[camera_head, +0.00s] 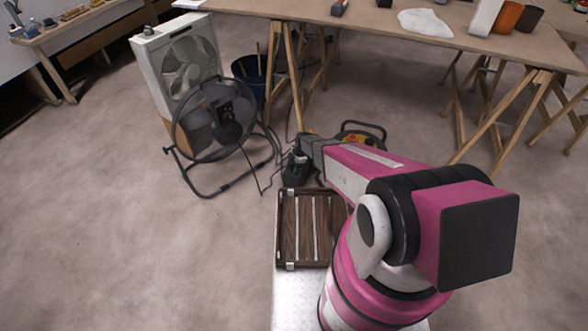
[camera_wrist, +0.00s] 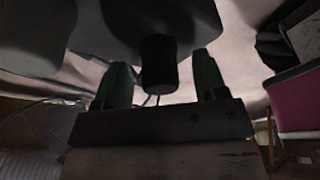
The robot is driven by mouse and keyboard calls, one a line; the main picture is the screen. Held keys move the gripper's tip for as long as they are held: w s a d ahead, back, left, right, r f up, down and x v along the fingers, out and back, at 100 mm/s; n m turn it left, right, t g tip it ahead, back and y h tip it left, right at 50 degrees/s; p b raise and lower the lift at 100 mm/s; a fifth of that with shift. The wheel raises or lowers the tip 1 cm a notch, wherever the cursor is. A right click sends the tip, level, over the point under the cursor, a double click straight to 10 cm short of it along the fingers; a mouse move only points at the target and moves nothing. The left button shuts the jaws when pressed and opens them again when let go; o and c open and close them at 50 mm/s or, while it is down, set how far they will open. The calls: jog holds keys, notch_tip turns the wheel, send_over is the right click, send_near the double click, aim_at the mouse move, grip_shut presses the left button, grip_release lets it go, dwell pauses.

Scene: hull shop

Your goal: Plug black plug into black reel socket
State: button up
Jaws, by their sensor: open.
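The black plug (camera_wrist: 158,70) shows in the wrist view as a short black cylinder, with thin cord strands at its near end. Its far end meets a dark grey body (camera_wrist: 150,18); whether it sits in a socket there I cannot tell. My gripper (camera_wrist: 161,62) is open, its two green fingers either side of the plug with gaps visible. In the head view my gripper (camera_head: 293,174) is low near the floor, left of the yellow and black reel (camera_head: 352,137), which my arm partly covers. The socket face is hidden.
A black floor fan (camera_head: 222,120) stands left of my gripper, with a cable on the floor beside it. A white box fan (camera_head: 180,58) is behind it. A trestle table (camera_head: 370,22) spans the back, its wooden legs near the reel. The left floor is clear.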

jog(key=shift+f, duration=0.15)
jog(key=c, duration=0.9)
jog(key=shift+s+r, duration=0.1)
jog(key=shift+r, duration=0.7)
jog(key=r, duration=0.1)
jog(key=s+r, duration=0.1)
jog(key=r, duration=0.1)
jog(key=shift+s+r, duration=0.1)
jog(key=shift+r, duration=0.05)
jog(key=s+r, duration=0.2)
jog(key=s, duration=0.1)
jog(key=s+r, duration=0.2)
jog(key=s, duration=0.2)
jog(key=s+r, duration=0.2)
jog(key=s, duration=0.1)
jog(key=shift+s+d+r, duration=0.1)
jog(key=shift+s+d, duration=0.1)
jog(key=shift+c, duration=0.2)
